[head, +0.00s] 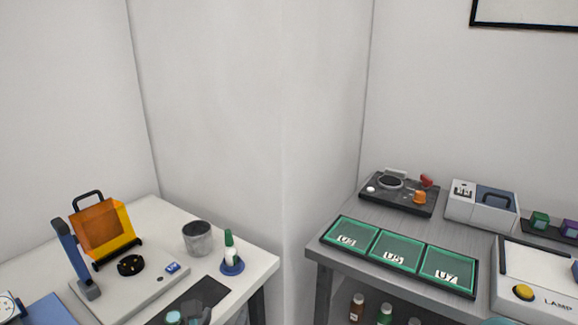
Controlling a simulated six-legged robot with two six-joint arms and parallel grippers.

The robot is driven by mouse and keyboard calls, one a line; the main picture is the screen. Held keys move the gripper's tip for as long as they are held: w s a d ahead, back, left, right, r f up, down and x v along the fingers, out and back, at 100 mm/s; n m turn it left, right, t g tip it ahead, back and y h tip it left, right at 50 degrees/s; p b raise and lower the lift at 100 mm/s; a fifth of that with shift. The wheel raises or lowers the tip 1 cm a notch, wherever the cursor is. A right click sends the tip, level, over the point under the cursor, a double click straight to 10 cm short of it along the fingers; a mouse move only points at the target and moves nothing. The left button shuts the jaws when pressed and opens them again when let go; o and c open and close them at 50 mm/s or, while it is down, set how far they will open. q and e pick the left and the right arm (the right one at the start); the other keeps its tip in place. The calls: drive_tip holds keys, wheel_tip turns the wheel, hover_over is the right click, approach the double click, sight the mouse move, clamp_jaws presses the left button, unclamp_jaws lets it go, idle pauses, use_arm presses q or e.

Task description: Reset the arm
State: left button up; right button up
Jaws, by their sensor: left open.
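My left gripper (196,311) shows as a dark grey shape at the bottom edge of the head view, in front of a dark mat on the left table. It is open, and I see nothing held in it. Much of it is cut off by the frame edge. My right gripper is not in view.
The left table (150,212) carries an instrument with an orange shield (100,232), a grey cup (198,238) and a green-and-white bottle (230,252) on a blue base. The right bench (338,282) holds green trays (395,251), a dark device (399,193) and a lamp box (541,290). A wall corner juts between them.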

use_arm(q)
drive_tip(key=s+f+m+g+h+p, duration=0.1)
drive_tip(key=s+f+m+g, duration=0.3)
drive_tip(key=f+m, duration=0.65)
drive_tip(key=s+f+m+g+h, duration=0.1)
drive_tip(key=s+f+m+g, duration=0.2)
drive_tip(key=f+m, duration=0.7)
drive_tip(key=s+f+m+g+h, duration=0.1)
drive_tip(key=s+f+m+g, duration=0.5)
drive_tip(key=s+f+m, duration=0.5)
drive_tip(key=s+m, duration=0.2)
drive_tip(key=s, duration=0.1)
drive_tip(key=shift+d+f+h+p, duration=0.2)
drive_tip(key=shift+f+h+p, duration=0.05)
drive_tip(key=shift+h+p, duration=0.05)
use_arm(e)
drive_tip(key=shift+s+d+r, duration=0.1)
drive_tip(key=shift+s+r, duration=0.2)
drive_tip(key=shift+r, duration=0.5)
